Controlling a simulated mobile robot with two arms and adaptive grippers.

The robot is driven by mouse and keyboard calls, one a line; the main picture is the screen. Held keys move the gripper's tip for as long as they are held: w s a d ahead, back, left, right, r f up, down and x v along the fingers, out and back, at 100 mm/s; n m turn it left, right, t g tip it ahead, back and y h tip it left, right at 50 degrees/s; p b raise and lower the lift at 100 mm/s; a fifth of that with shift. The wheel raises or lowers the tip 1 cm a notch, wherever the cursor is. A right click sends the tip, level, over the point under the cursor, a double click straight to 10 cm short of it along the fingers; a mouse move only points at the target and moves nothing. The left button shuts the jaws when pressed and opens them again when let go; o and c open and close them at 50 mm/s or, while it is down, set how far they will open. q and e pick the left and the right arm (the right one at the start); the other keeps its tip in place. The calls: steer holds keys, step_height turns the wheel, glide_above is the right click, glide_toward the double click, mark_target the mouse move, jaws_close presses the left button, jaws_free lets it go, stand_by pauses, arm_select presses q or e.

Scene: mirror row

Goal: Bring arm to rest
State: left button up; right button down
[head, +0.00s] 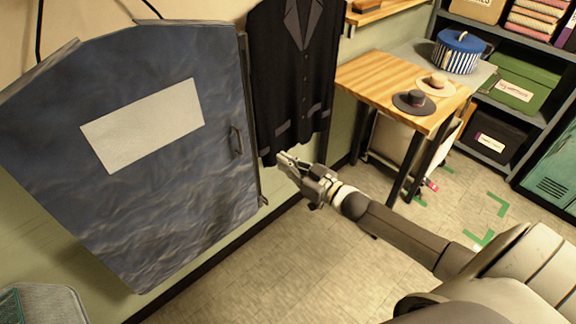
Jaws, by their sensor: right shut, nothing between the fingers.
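My right gripper (291,164) is at the end of my right arm, which reaches in from the lower right of the head view. It is shut with nothing between its fingers. It is in the air in front of the wall, just below the hem of a dark hanging jacket (296,75) in the picture. My left gripper does not show.
A wooden table (372,80) with two small hats (414,101) stands at the right. The tiled floor (285,265) below the gripper is clear.

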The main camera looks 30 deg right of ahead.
steer(key=s+d+f+m+g+h, duration=0.15)
steer(key=s+f, duration=0.35)
steer(key=f, duration=0.5)
steer(key=s+d+f+g+h, duration=0.1)
steer(key=s+f+g+h, duration=0.2)
steer(key=f, duration=0.7)
steer(key=s+d+f+m+g+h, duration=0.1)
steer(key=s+f+g, duration=0.1)
steer(key=s+f, duration=0.65)
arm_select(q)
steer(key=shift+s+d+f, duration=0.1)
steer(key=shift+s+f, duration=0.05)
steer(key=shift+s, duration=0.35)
arm_select(e)
steer(key=s+a+f+g, duration=0.3)
steer(key=s+f, duration=0.4)
steer(key=s, duration=0.3)
steer(key=s+a+f+g, duration=0.3)
steer(key=s+f, duration=0.4)
steer(key=s, duration=0.4)
steer(key=s+a+f+n+g, duration=0.1)
steer(key=s+a+f+g, duration=0.2)
steer(key=s+f, duration=0.4)
steer(key=s+a, duration=0.1)
steer(key=s, duration=0.3)
steer(key=shift+s+f, duration=0.2)
steer(key=shift+f, duration=0.1)
